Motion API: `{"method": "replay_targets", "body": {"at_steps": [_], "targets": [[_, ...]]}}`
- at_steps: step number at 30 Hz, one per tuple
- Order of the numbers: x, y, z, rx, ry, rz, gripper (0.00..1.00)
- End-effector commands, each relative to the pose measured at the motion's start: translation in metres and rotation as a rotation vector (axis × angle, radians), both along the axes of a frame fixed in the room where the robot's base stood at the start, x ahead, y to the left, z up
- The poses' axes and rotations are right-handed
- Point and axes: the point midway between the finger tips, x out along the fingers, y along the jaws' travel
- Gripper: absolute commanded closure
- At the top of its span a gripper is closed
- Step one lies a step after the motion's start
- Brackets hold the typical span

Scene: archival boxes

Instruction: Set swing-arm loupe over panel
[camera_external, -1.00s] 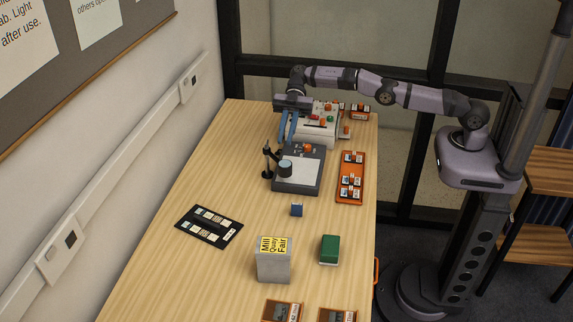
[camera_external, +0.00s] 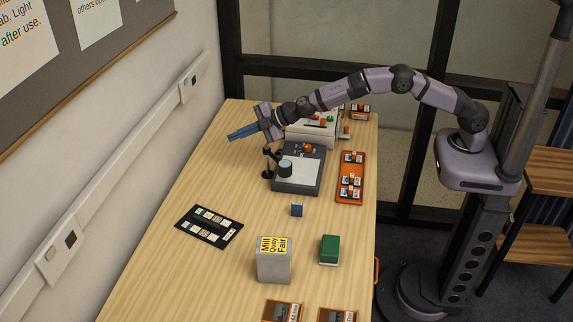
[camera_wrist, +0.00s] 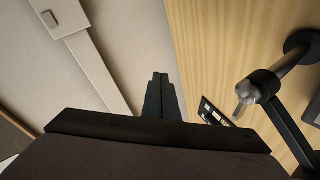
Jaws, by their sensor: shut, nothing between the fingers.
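The swing-arm loupe has a black post on a round foot (camera_external: 268,174) and a dark cylindrical head (camera_external: 285,169). In the external view the head overlaps the left part of the grey light panel (camera_external: 305,172) with its white top. In the wrist view the loupe's post and arm (camera_wrist: 287,128) are at the right, with a pale knob (camera_wrist: 246,93). My gripper (camera_external: 231,137) is shut and empty, its blue fingers pointing left, above and behind the loupe post. The fingers (camera_wrist: 160,77) look dark in the wrist view, apart from the loupe.
A white box with buttons (camera_external: 313,134) stands behind the panel. An orange tray (camera_external: 340,197) of slides is to its right. A black slide strip (camera_external: 210,226), a blue block (camera_external: 297,210), a grey box (camera_external: 274,266) and a green box (camera_external: 330,250) are in front. The wall borders the left.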

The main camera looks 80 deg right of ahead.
Motion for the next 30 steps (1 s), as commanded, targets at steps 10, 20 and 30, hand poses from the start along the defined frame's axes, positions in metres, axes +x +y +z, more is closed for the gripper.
{"method": "replay_targets", "body": {"at_steps": [10,20,30], "targets": [[-0.040,-0.052,0.028,-0.363,-0.108,-0.280,1.00],[-0.184,-0.045,0.006,-0.626,-0.074,-0.582,1.00],[-0.266,0.099,-0.047,-0.563,-0.376,-0.396,1.00]]}}
